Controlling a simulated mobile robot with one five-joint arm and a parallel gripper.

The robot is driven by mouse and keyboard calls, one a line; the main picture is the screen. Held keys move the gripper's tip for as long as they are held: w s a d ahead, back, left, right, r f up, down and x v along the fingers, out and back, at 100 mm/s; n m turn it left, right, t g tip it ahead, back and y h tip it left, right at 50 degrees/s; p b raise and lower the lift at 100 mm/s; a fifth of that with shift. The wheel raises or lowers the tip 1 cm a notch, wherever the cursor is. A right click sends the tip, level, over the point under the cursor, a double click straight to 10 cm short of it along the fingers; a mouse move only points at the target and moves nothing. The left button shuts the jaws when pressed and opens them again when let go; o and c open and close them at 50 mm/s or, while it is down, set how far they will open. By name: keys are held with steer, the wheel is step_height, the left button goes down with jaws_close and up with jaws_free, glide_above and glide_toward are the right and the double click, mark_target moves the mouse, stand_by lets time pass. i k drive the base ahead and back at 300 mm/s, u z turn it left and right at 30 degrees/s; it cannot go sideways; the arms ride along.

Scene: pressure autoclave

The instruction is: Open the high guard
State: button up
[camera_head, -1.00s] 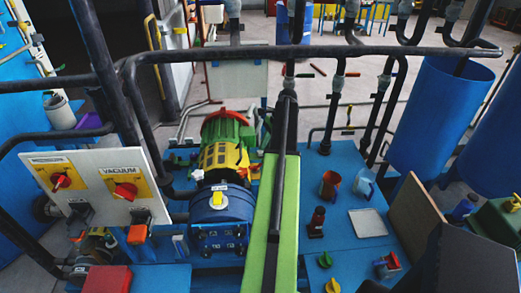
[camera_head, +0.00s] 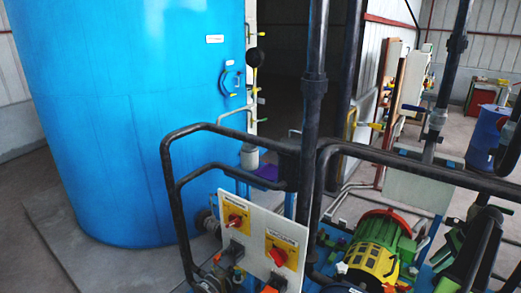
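No part is marked as the high guard, and I cannot tell for sure which one it is. A black tubular rail (camera_head: 232,133) bends around the left side of the machine, with a lower rail inside it. Another black rail (camera_head: 420,171) runs from the thick upright post toward the right edge at a similar height. I see no gap or opened joint in these rails. My gripper is not identifiable in this view. Dark green and black parts (camera_head: 455,240) at the lower right are partly cut off, and I cannot tell what they are.
A large blue tank (camera_head: 135,120) fills the left. A white panel with two red switches (camera_head: 258,245) stands low in front. A green and yellow motor (camera_head: 380,245) sits at lower right. A blue drum (camera_head: 484,135) stands behind. Grey floor (camera_head: 60,235) shows beside the tank.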

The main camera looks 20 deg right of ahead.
mark_target(371, 258)
steer(key=k, duration=1)
